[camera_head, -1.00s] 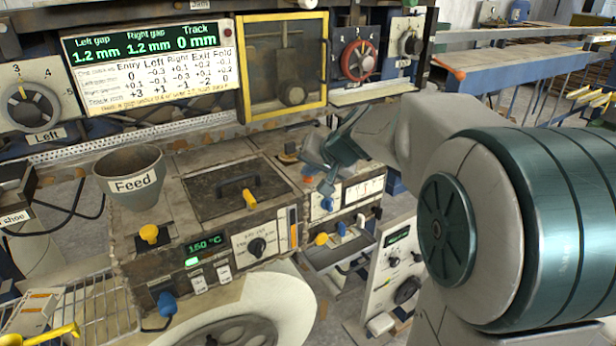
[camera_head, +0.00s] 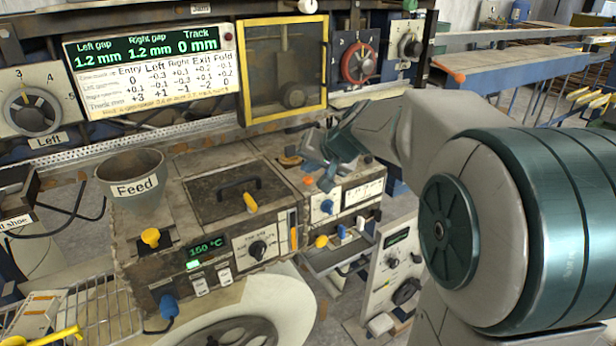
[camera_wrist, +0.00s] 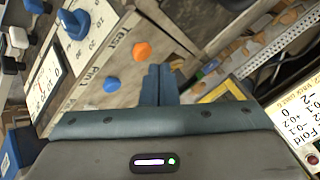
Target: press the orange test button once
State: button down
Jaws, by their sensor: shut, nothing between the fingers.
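The orange test button (camera_wrist: 141,49) is a small round knob beside the printed word "Test" in the wrist view. It also shows in the head view as an orange spot (camera_head: 308,181) on top of the small unit right of the hatch. My gripper (camera_wrist: 160,68) is shut and empty. Its fingertips appear just beside and below the orange button in the wrist picture, with a visible gap. In the head view my gripper (camera_head: 325,186) hangs over the same unit, just right of the button. I cannot tell its exact height above the surface.
A blue button (camera_wrist: 111,83) lies near the orange one. A blue knob (camera_wrist: 74,24) stands beside a dial scale. In the head view, a hatch with a black handle (camera_head: 238,184) and a yellow-framed window (camera_head: 284,70) are nearby. A feed cup (camera_head: 133,186) stands left.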

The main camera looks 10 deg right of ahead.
aim_at(310, 184)
jog(key=shift+r+p, duration=1.75)
jog(key=shift+r, duration=0.8)
jog(key=shift+s, duration=0.1)
